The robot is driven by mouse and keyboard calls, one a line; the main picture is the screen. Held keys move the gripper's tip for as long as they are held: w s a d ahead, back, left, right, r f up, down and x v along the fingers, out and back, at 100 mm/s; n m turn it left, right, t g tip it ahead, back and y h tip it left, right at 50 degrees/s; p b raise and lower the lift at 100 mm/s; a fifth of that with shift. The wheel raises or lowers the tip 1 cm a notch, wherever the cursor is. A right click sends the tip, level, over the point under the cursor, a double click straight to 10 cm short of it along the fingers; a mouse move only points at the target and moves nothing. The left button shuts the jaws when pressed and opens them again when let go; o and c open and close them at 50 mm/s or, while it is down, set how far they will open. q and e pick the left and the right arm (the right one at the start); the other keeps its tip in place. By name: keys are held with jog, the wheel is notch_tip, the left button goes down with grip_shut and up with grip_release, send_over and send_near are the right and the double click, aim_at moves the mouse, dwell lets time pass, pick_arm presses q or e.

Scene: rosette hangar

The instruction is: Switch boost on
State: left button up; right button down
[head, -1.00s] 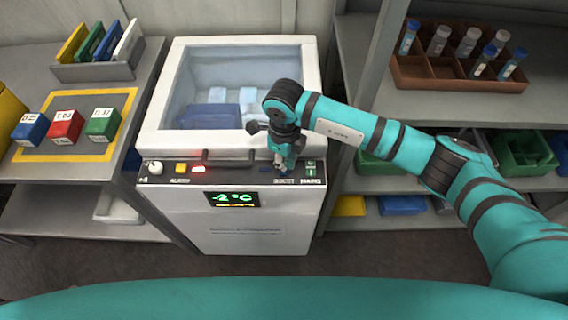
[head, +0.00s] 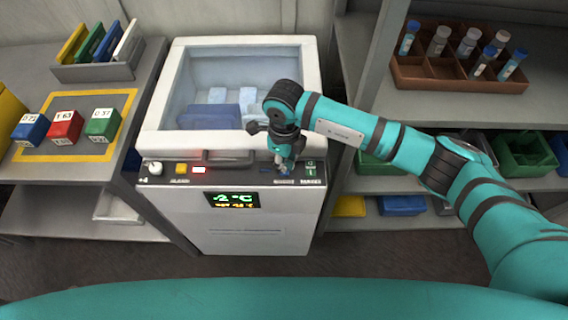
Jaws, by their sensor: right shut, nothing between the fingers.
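The white chest freezer (head: 265,228) stands in the middle, with a dark control panel (head: 233,175) along its front edge. The panel bears a white knob (head: 155,168), a yellow button (head: 181,168), a lit red light (head: 198,170) and a green mains switch (head: 311,168) at the right end. My right gripper (head: 284,168) points down at the panel just left of the mains switch, shut and empty, over the boost label. It hides most of the boost switch, so its position and any contact cannot be told. My left gripper is out of view.
The display (head: 232,200) reads -2 °C above a smaller line. Blue and pale packs lie inside the freezer. Left, a table carries blue, red and green boxes (head: 103,124) and a folder rack (head: 95,70). Right, shelves hold a brown vial rack (head: 440,72) and bins.

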jog(key=shift+f+b, duration=1.2)
jog(key=shift+f, duration=0.15)
dwell(0.4)
jog(key=shift+s, duration=0.1)
jog(key=shift+r+p, duration=0.55)
jog(key=shift+r, duration=0.3)
jog(key=shift+r+p, duration=1.3)
jog(key=shift+r, duration=1.4)
